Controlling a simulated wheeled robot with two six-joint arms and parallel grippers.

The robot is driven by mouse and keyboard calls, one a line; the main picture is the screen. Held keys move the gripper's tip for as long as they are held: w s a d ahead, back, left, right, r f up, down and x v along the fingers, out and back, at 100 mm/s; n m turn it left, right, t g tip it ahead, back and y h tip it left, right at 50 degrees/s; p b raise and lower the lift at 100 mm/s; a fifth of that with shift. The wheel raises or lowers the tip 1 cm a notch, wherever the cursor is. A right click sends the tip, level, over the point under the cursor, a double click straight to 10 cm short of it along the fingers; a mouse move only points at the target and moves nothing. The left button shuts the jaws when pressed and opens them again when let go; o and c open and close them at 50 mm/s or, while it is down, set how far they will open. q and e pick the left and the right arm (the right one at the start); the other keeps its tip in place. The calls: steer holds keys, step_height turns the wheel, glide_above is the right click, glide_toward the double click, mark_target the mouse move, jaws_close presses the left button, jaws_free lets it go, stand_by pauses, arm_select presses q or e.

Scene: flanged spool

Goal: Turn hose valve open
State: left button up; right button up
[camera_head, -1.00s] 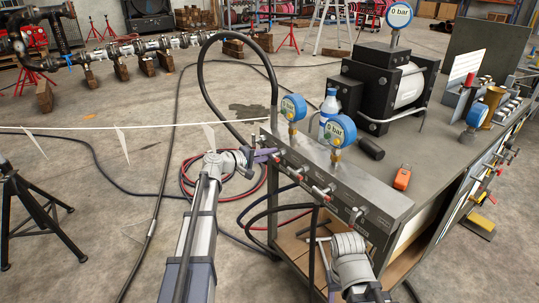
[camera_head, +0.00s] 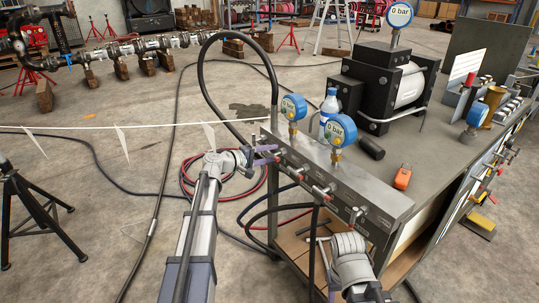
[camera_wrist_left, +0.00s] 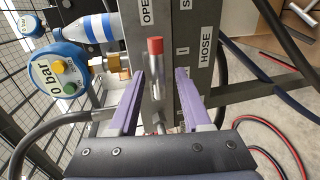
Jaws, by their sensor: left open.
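The hose valve handle (camera_wrist_left: 155,68) is a short metal lever with a red tip. It shows in the left wrist view beside the HOSE label (camera_wrist_left: 207,48), with an OPEN label (camera_wrist_left: 146,12) above. My left gripper (camera_wrist_left: 158,98) has two purple fingers, open, one on each side of the lever, with gaps between them and it. In the head view my left gripper (camera_head: 265,154) is at the left end of the steel manifold (camera_head: 350,188), where the lever is hard to make out. My right gripper (camera_head: 318,243) is low in front of the bench; its finger opening is unclear.
Blue gauges (camera_head: 293,107) reading 0 bar stand on the manifold, near a water bottle (camera_head: 329,108). Several more red-tipped levers line its front. A black hose (camera_head: 203,85) arches over my left arm. An orange device (camera_head: 402,178) lies on the bench top.

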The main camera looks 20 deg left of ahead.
arm_select(q)
steer(key=shift+s, duration=0.1)
steer(key=p+v, duration=0.1)
steer(key=v, duration=0.6)
steer(key=shift+s+a, duration=0.2)
steer(key=shift+s, duration=0.05)
steer(key=shift+r, duration=0.1)
steer(key=s+d+f+m+g+y, duration=0.2)
steer(key=s+d+f+m+g, duration=0.45)
steer(key=s+d+f, duration=0.55)
steer(key=s+f+m+g+y, duration=0.2)
steer(key=s+f+g+y, duration=0.15)
steer(key=s, duration=0.25)
steer(key=s+f+m+g+y, duration=0.2)
steer(key=s+y, duration=0.2)
steer(key=s, duration=0.3)
steer(key=s+d+m+y, duration=0.2)
steer(key=s+d+m, duration=0.3)
steer(key=d, duration=0.7)
step_height(320, 180, up, 18)
steer(key=n+p, duration=0.1)
steer(key=p, duration=1.7)
steer(key=shift+s+a+g, duration=0.3)
steer(key=shift+s+a, duration=0.05)
steer(key=shift+s, duration=0.1)
